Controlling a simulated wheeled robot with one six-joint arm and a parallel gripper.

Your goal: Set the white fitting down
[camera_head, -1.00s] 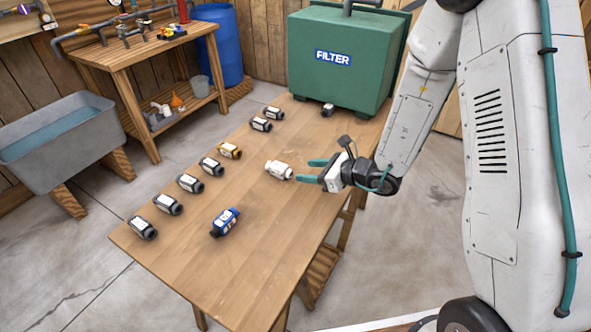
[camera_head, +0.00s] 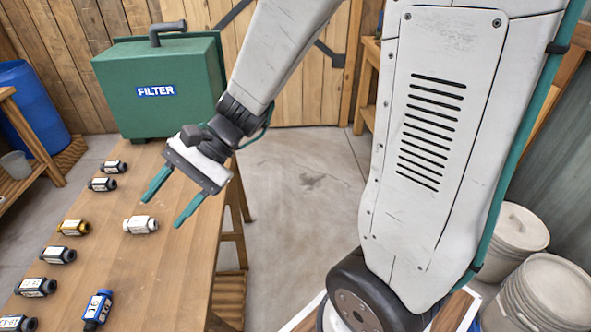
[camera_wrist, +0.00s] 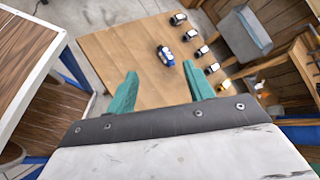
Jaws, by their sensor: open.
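The white fitting (camera_head: 140,225) lies on its side on the wooden table (camera_head: 165,270), near the table's right edge in the head view. My gripper (camera_head: 162,203) is open and empty, with its two teal fingers spread above the table. The fingertips are apart from the fitting, just up and to its right in the picture. In the wrist view my gripper (camera_wrist: 160,95) also shows nothing between its fingers. I cannot make out the white fitting in that view.
A blue fitting (camera_head: 98,308) lies nearer on the table. A yellow fitting (camera_head: 74,228) and several black-ended ones line its left side. The green filter box (camera_head: 160,85) stands at the far end. Bare tabletop surrounds the white fitting.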

